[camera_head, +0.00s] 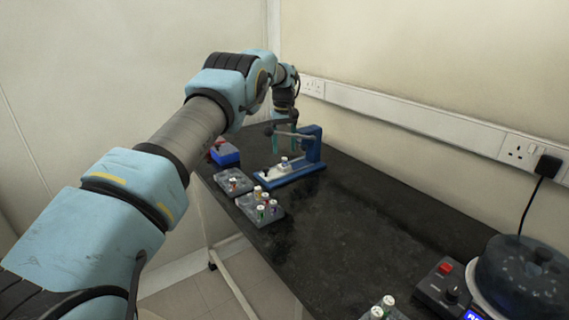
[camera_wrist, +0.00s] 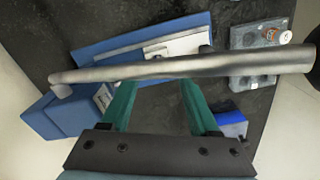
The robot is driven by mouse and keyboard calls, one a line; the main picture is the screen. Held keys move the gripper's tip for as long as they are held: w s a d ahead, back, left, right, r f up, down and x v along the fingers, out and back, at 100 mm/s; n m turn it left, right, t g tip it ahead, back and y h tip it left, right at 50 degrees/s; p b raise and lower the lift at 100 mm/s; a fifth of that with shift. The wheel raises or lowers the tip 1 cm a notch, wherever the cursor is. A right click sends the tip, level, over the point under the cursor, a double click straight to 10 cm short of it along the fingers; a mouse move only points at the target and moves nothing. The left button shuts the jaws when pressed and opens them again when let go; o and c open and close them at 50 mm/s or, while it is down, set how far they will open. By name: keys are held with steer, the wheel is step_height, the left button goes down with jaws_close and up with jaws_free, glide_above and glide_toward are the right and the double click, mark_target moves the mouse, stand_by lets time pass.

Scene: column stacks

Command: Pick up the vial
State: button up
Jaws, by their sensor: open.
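Several small vials with pale caps are in view, and I cannot tell which one the task means. In the head view one white-capped vial (camera_head: 285,161) stands at the blue lever press (camera_head: 312,150). A capped vial (camera_wrist: 285,38) shows at upper right.
A blue box with a red part (camera_head: 226,156) stands left of the press. A round dark machine (camera_head: 520,280) and a control box with a red button (camera_head: 442,285) stand at the right. The dark bench (camera_head: 350,220) is clear in the middle. The wall is close behind the press.

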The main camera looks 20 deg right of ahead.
mark_target(284, 158)
steer(key=shift+w+d+f+p, duration=0.15)
steer(key=shift+f+p, duration=0.55)
steer(key=shift+f, duration=1.35)
steer(key=shift+c, duration=0.2)
jaws_close()
